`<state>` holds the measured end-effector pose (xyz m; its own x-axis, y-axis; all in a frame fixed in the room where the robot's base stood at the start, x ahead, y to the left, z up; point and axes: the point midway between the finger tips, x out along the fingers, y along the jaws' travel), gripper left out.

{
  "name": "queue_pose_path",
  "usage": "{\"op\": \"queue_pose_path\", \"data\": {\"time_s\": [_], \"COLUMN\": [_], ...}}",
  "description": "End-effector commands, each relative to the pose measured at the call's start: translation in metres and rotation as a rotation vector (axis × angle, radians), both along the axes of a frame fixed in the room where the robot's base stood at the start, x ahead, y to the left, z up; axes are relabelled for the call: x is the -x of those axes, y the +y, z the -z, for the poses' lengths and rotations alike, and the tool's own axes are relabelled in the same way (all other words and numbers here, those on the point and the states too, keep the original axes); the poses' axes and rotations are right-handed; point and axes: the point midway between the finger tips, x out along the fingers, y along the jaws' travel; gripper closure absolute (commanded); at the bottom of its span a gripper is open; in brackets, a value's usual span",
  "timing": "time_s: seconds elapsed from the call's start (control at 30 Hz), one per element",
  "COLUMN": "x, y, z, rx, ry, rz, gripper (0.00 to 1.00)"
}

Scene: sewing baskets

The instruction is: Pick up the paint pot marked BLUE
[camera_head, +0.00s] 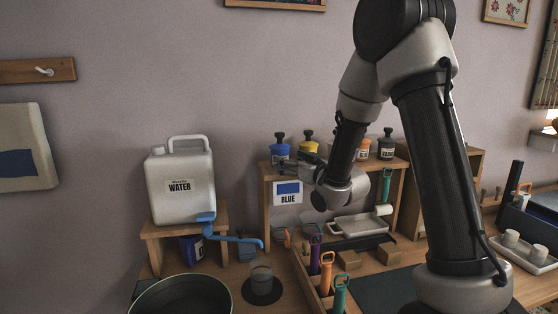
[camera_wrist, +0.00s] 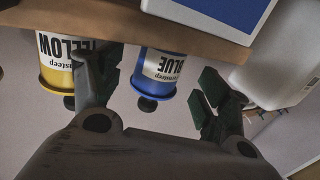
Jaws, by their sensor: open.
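The paint pot marked BLUE (camera_head: 280,150) stands on the wooden shelf at the left end of a row of pots. In the wrist view, which is upside down, this blue pot (camera_wrist: 163,68) shows its label and black knob. My gripper (camera_wrist: 157,86) is open, with one finger on each side of the pot in that picture. Gaps show on both sides, and nothing is held. In the head view my gripper (camera_head: 303,160) is in front of the shelf, just right of the blue pot; its fingertips are hard to make out.
The yellow pot (camera_wrist: 58,75) stands close beside the blue one, near my left finger in the wrist view. The wooden shelf (camera_head: 264,190) carries a BLUE sign (camera_head: 288,193). A white water container (camera_head: 180,187) stands to the left. Orange and black pots stand further right.

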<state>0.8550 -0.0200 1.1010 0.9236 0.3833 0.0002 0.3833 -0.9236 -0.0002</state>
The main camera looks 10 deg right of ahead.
Motion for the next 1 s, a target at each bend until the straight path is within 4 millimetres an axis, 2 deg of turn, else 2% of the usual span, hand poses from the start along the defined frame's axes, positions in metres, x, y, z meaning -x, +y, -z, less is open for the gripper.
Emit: {"op": "queue_pose_path", "data": {"time_s": [0.27,0.57,0.93,1.0], "x": [-0.037,-0.041,-0.041,-0.041], "y": [0.017,0.018,0.018,0.018], "z": [-0.006,-0.005,-0.005,-0.006], "rx": [0.0,0.0,0.0,0.0], "ry": [-0.001,0.001,0.0,-0.001], "rz": [0.0,0.0,0.001,0.001], "gripper": [0.24,0.26,0.93,0.93]}}
